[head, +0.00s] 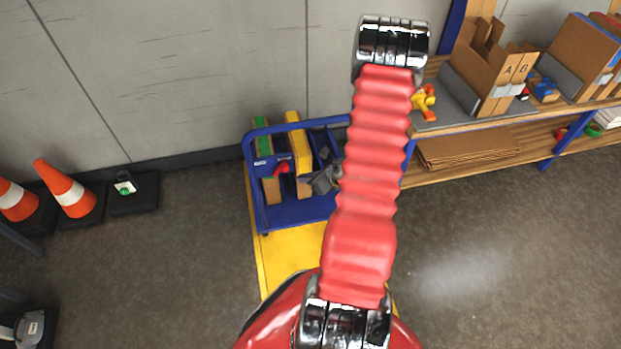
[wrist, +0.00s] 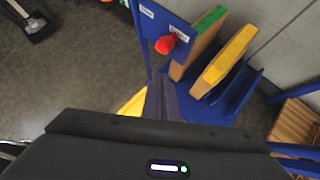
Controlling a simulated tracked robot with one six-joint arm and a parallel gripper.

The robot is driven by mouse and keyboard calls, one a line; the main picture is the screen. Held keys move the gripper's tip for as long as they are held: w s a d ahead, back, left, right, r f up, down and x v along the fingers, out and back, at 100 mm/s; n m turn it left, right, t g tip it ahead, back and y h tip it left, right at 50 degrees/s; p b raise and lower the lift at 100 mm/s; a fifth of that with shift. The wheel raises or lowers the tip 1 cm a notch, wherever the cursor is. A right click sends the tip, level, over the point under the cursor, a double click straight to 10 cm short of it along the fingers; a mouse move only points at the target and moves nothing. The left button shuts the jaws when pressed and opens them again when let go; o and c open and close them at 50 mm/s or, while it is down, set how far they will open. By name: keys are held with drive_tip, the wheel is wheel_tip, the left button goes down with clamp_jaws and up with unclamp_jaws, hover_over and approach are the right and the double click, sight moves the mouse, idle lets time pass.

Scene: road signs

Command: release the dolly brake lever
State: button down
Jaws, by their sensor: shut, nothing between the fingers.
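The blue dolly (head: 298,212) stands by the wall, with a green-edged board (head: 262,135) and a yellow-edged board (head: 297,140) upright in it. The red brake lever (head: 281,167) is on its near side. In the wrist view the lever's red knob (wrist: 166,44) sits on a blue plate (wrist: 163,24) between two small white labels too small to read. My gripper (head: 325,180) is shut and empty, to the right of the lever in the head view. In the wrist view its dark fingers (wrist: 160,84) point toward the knob, apart from it. My arm hides the dolly's right side.
Yellow floor marking (head: 290,258) lies under and before the dolly. A wooden workbench (head: 470,127) with cardboard boxes (head: 490,70) stands at right. Orange cones (head: 68,188) stand at left. Grey floor is open between cones and dolly, and at lower right.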

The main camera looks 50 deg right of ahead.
drive_tip(key=shift+w+a, duration=0.1)
drive_tip(key=shift+w, duration=2.1)
